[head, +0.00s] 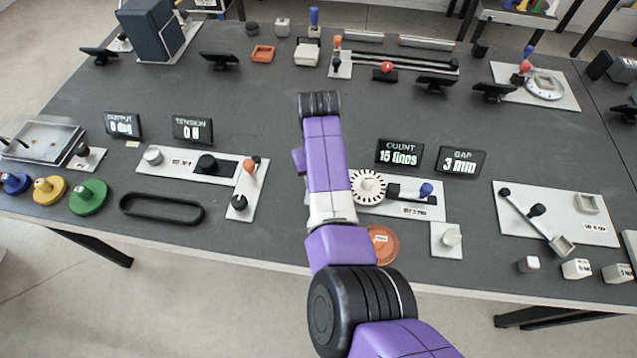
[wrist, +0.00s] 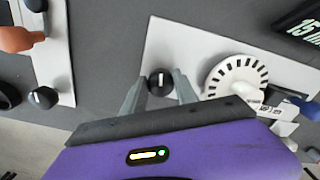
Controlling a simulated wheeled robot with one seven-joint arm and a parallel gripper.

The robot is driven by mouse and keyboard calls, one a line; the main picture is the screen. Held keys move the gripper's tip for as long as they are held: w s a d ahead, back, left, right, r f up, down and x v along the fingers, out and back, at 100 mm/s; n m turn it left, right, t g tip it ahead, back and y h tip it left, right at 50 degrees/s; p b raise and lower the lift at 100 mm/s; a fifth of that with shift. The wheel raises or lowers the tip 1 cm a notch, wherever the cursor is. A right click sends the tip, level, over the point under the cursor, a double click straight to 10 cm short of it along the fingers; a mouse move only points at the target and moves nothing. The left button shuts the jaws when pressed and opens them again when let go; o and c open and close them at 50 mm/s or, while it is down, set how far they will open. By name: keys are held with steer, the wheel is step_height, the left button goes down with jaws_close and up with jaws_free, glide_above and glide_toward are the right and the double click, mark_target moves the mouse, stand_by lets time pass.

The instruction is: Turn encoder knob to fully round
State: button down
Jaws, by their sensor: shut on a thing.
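In the wrist view a small black knob (wrist: 159,84) with a white pointer mark sits near the left edge of a white panel (wrist: 178,42). The mark runs roughly up and down in the picture. My gripper (wrist: 160,78) has one finger on each side of the knob and is shut on it. A white slotted disc (wrist: 236,78) is mounted to the right of the knob; it also shows in the head view (head: 368,187). A COUNT display (head: 400,153) appears to read 15 lines. In the head view my arm hides the knob and my fingers.
A GAP display (head: 461,162) reads 3 mm. A blue-tipped lever (head: 426,190) stands right of the disc. An orange round piece (head: 382,245) lies near the table's front edge, beside my arm. A panel with an orange-tipped lever (head: 250,168) stands to the left.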

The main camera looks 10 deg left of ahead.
steer(key=shift+f+m+b, duration=0.1)
steer(key=shift+m+b, duration=0.8)
steer(key=shift+b, duration=0.45)
steer(key=shift+w+r+m, duration=0.1)
steer(key=shift+r+m, duration=0.1)
steer(key=shift+m, duration=0.2)
steer(key=c, duration=0.9)
jaws_free()
steer(key=shift+c, duration=0.2)
step_height(320, 180, up, 8)
steer(key=shift+f+b, duration=0.15)
steer(key=shift+b, duration=0.3)
